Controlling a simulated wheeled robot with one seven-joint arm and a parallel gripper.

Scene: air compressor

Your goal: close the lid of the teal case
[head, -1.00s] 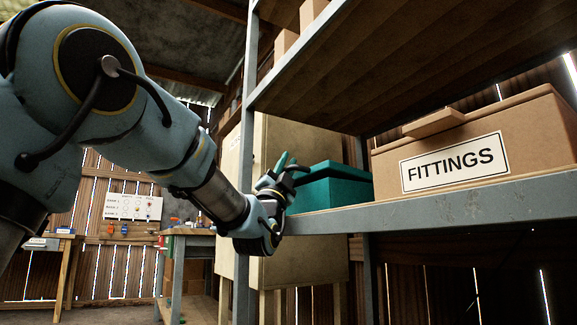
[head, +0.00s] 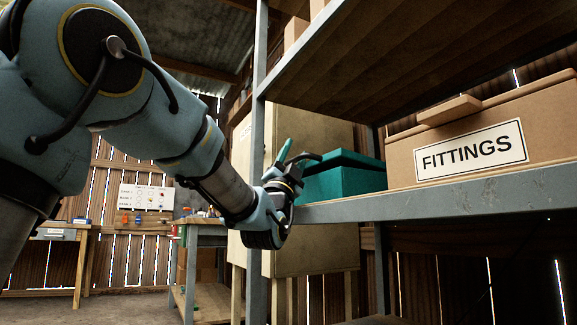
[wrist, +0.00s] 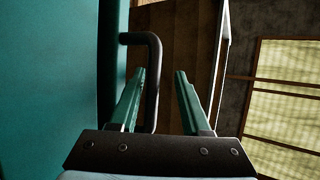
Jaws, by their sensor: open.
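The teal case (head: 345,180) stands on the grey metal shelf, with its darker lid (head: 350,158) lying over the body; I cannot tell whether the lid is fully down. My gripper (head: 300,157) is at the case's left end, its teal fingers pointing up and toward it. In the wrist view the case (wrist: 50,90) fills the left side as a flat teal face with a dark edge. A black bent handle (wrist: 154,75) sticks out from it, beyond and between my open fingers (wrist: 162,75). I cannot tell whether they touch it.
A cardboard box marked FITTINGS (head: 480,135) stands on the same shelf, right of the case. A grey shelf post (head: 257,130) rises just left of my gripper, and an upper shelf board (head: 400,50) hangs above. A pale cabinet (head: 310,240) stands behind; workbenches are farther left.

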